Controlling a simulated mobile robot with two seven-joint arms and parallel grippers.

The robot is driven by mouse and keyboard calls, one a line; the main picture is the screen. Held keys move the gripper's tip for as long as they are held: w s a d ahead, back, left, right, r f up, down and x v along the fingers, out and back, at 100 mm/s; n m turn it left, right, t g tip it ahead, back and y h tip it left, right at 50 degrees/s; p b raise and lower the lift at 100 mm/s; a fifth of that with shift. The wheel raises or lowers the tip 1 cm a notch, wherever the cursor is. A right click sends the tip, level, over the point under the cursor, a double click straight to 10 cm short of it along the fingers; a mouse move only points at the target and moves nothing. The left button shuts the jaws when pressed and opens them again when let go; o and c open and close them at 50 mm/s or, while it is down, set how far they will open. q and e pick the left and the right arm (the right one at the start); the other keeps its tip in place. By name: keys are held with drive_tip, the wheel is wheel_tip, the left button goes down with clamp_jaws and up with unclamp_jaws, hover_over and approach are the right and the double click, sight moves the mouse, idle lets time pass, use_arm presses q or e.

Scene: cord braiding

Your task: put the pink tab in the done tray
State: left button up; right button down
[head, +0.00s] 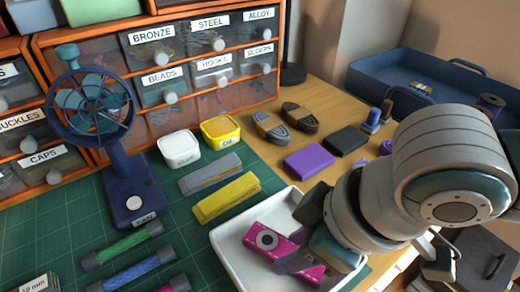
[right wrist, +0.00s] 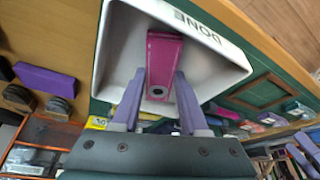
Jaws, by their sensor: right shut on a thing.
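The pink tab (head: 262,240) is a bright pink block with a grey round mark on one face. The white done tray (head: 228,240) is at the lower middle of the head view, and its rim lettering shows in the right wrist view (right wrist: 205,28). My right gripper (head: 297,262) is shut on the tab, within the tray's outline. In the right wrist view, the pink tab (right wrist: 164,55) lies between the two purple-grey fingers of the gripper (right wrist: 159,88). Whether the tab touches the tray floor I cannot tell.
Grey (head: 209,174) and yellow (head: 226,197) blocks lie behind the tray on the green mat. A purple block (head: 309,160) lies on the wood. A blue fan (head: 125,185) and labelled drawers (head: 205,60) stand behind. A blue bin (head: 400,66) is at back right.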

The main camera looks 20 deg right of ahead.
drive_tip(key=shift+f, duration=0.15)
use_arm(q)
drive_tip(key=shift+a, duration=0.1)
use_arm(e)
drive_tip(key=shift+c, duration=2.2)
unclamp_jaws()
drive_tip(key=s+a+r+m+t+y+p, duration=0.1)
drive_tip(key=s+r+p, duration=0.1)
drive_tip(key=r, duration=0.4)
drive_tip(key=s+r+p, duration=0.3)
drive_tip(key=r, duration=0.4)
drive_tip(key=s+d+f+m+h, duration=0.35)
drive_tip(key=s+d+m, duration=0.3)
drive_tip(key=d, duration=0.35)
use_arm(q)
wheel_tip(320, 180, up, 59)
drive_tip(key=p, duration=5.4)
use_arm(e)
wheel_tip(320, 180, up, 55)
drive_tip(key=shift+a+n+g, duration=0.25)
drive_tip(key=shift+n+g, duration=0.15)
drive_tip(key=shift+n, duration=0.05)
